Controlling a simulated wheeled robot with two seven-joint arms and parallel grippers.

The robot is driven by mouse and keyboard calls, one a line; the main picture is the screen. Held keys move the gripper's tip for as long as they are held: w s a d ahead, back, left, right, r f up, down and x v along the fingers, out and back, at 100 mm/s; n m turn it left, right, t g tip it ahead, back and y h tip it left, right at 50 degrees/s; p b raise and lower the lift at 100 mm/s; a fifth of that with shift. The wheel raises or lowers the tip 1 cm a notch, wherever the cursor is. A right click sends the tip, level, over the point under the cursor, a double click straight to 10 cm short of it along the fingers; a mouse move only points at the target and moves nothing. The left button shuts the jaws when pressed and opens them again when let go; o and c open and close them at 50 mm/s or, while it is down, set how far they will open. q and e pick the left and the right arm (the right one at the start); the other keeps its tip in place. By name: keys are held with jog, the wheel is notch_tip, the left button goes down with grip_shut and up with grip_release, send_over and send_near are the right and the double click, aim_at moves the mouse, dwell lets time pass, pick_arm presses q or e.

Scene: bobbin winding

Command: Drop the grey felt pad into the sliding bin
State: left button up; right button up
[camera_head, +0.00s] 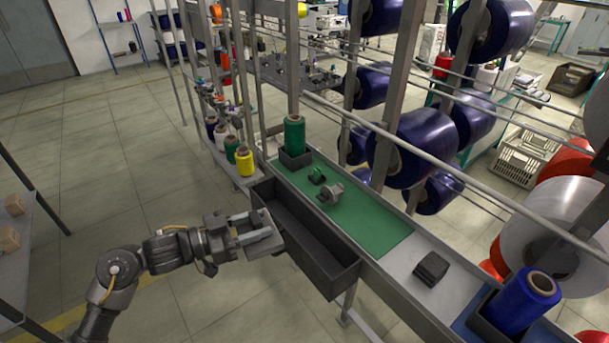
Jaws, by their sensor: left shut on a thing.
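The sliding bin (338,277) is a long, dark, open-topped box that sticks out from the near side of the bench. Its inside looks empty where I can see it. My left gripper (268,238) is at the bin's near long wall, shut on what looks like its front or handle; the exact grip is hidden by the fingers. A dark grey, square pad-like piece (431,268), likely the grey felt pad, lies on the light bench surface to the right of the bin, apart from the gripper. My right gripper is not in view.
A green mat (375,232) on the bench holds a small green part (317,176) and a grey metal part (330,193). A green spool (294,135) and a blue spool (522,302) stand at either end. Metal posts and rods with large spools rise behind.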

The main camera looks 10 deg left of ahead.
pick_arm(q)
jog(key=w+d+r+n+t+y+p, duration=0.2)
jog(key=w+d+p, duration=0.3)
jog(key=w, duration=0.9)
notch_tip(320, 180, down, 9)
jog(key=d+b, duration=0.1)
jog(key=b, duration=0.9)
jog(key=shift+w+f, duration=0.15)
jog(key=shift+w, duration=0.05)
jog(key=o, duration=1.1)
jog(key=shift+c, duration=0.2)
jog(key=b+v, duration=0.1)
jog(key=v, duration=0.8)
jog(key=shift+s+f+b, duration=0.15)
jog(key=shift+s+b, duration=0.2)
jog(key=shift+b, duration=0.05)
jog(key=shift+s+a, duration=0.45)
jog(key=shift+s, duration=0.05)
